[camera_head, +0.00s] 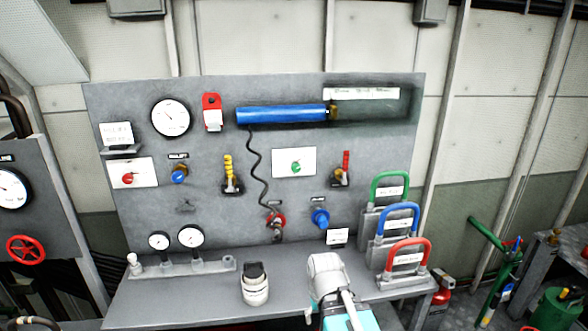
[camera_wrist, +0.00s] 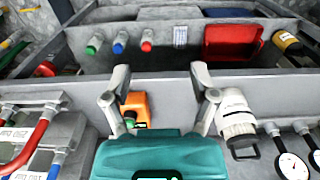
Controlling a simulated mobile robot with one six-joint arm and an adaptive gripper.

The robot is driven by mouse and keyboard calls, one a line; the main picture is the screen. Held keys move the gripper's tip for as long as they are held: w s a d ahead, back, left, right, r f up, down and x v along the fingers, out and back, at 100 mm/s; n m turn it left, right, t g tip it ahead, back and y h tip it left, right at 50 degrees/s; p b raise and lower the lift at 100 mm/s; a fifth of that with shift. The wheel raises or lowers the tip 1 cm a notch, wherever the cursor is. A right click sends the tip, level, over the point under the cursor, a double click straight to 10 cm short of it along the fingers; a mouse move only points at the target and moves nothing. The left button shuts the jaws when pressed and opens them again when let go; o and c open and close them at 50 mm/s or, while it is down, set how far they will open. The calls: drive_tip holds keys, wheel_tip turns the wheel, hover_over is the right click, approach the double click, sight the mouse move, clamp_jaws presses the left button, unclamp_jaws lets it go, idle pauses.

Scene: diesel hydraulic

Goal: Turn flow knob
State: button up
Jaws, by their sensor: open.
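A blue knob (camera_head: 320,217) is on the lower right of the grey panel, under a small label I cannot read. Another blue knob (camera_head: 179,173) sits at the upper left, also under a small label. I cannot tell from the labels which is the flow knob. Neither knob shows in the wrist view. My gripper (camera_wrist: 160,75) is open, its two grey fingers spread with nothing held between them. An orange object (camera_wrist: 137,106) shows near the left finger. In the head view, my grey and teal arm end is low in the middle, below the lower right knob and apart from it.
A white jar (camera_head: 255,289) stands on the bench left of my arm. Green, blue and red handles (camera_head: 408,253) rise at the bench's right. Two gauges (camera_head: 175,239) stand at the left. A black coiled hose (camera_head: 254,165) hangs down the panel. A grey tray (camera_wrist: 170,65) holds several things.

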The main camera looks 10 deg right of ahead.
drive_tip(key=w+r+m+t+y+p, duration=0.1)
drive_tip(key=w+r+m+t+p, duration=0.3)
drive_tip(key=w, duration=0.8)
drive_tip(key=m+t+h, duration=0.1)
drive_tip(key=m+t, duration=0.5)
drive_tip(key=t, duration=0.8)
approach(296, 169)
drive_tip(key=shift+s+p, duration=0.4)
drive_tip(key=shift+s, duration=0.85)
drive_tip(key=w, duration=1.3)
drive_tip(key=shift+w, duration=0.4)
